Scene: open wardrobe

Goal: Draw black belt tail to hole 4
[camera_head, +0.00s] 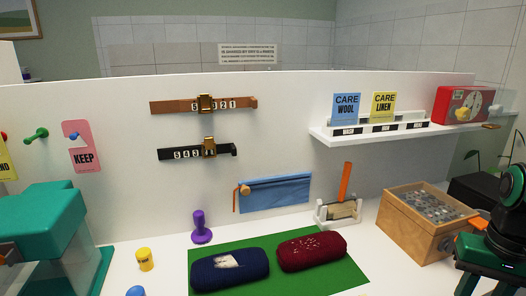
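The black belt (169,155) is mounted nearly level on the upright white panel, below a brown belt. White number tags on it, which look like 5, 4 and 3, show left of its gold buckle (209,147). A short black end sticks out right of the buckle. Which hole the buckle pin sits in is too small to tell. What looks like my gripper (487,274) is at the lower right edge, green and black, far from the belt. Its fingertips are cut off by the frame, so its opening is unclear.
The brown belt (172,106) with a gold buckle hangs just above. A shelf (375,133) with care cards is to the right. Below are a blue cloth (275,192), a purple stamp-like object (201,228), two cushions on a green mat (345,276) and a wooden box (408,226).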

